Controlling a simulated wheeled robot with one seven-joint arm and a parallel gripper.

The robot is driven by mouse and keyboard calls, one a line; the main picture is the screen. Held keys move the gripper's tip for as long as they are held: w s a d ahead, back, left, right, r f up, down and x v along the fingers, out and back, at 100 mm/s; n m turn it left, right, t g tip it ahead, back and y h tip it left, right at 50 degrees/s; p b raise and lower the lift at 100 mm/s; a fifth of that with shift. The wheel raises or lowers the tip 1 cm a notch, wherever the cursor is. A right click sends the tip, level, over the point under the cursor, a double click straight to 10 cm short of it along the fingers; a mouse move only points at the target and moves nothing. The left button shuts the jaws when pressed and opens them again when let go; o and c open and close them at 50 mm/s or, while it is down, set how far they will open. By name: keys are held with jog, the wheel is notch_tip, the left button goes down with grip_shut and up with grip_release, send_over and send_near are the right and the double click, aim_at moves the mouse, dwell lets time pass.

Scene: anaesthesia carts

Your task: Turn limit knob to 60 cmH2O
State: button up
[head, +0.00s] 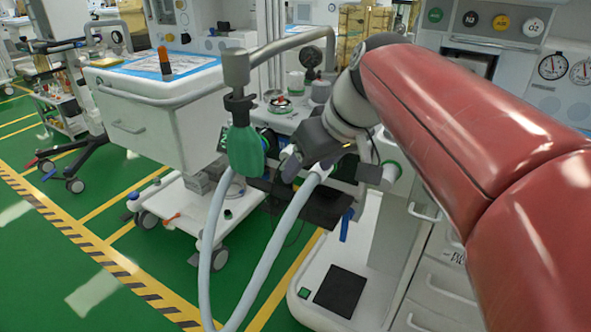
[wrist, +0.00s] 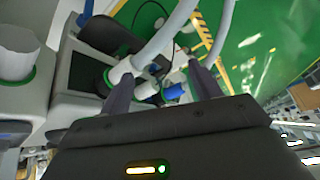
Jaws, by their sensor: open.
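My gripper (head: 296,162) is at the breathing-hose ports on the front of the anaesthesia machine, in the middle of the head view. In the wrist view its two dark fingers (wrist: 157,78) are apart. A pale hose connector (wrist: 121,73) shows beside the left finger, and a small blue part (wrist: 174,92) lies between the fingers; contact cannot be told. I cannot clearly make out the limit knob or its scale. A round silver fitting with a red centre (head: 279,102) sits on the machine above my gripper, but I cannot tell whether it is that knob.
Pale hoses (head: 272,252) hang in front of the machine. A white cart (head: 150,110) stands at the left. The green floor (head: 60,265) is open at lower left.

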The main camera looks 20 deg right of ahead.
jog(key=shift+s+a+f+m+h, duration=0.15)
jog(key=shift+s+f+m+h, duration=0.25)
jog(key=shift+s+f, duration=0.8)
